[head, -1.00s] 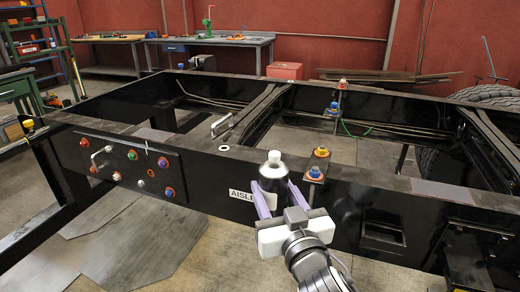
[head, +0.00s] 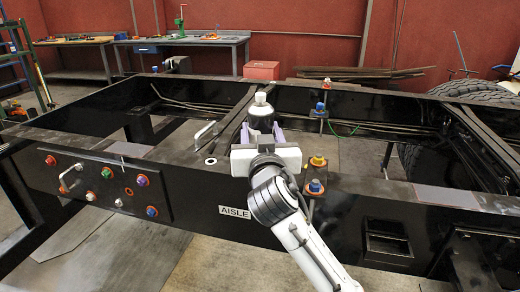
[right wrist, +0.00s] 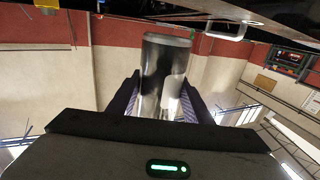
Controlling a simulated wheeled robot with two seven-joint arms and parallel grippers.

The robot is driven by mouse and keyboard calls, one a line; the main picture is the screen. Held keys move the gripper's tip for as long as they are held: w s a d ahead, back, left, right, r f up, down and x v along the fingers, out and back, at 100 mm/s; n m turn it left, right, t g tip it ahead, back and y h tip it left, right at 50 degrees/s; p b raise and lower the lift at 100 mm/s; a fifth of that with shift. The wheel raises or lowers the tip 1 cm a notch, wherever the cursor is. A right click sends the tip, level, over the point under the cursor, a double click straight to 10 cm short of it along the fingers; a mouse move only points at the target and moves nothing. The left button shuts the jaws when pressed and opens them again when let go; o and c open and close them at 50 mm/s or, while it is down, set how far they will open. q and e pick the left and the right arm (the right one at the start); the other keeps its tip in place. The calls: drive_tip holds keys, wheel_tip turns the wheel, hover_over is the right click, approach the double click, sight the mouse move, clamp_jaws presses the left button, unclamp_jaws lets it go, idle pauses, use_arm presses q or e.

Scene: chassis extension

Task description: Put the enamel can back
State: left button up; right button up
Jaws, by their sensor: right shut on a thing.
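The enamel can (head: 261,118) is a dark cylinder with a white top. It stands roughly upright between the purple fingers of my right gripper (head: 262,135), which is shut on it. The gripper and can appear over the near rail of the black chassis frame, by the crossmember. Whether the can touches the frame cannot be told. In the right wrist view the shiny can (right wrist: 166,75) sits between the two fingers. Its lower part is hidden by the gripper body in the head view. My left gripper is not in view.
A red box (head: 261,70) stands behind. Workbenches (head: 180,42) line the back wall.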

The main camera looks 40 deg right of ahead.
drive_tip(key=shift+f, duration=1.85)
drive_tip(key=shift+b, duration=0.3)
drive_tip(key=o, duration=1.4)
drive_tip(key=shift+f, duration=0.1)
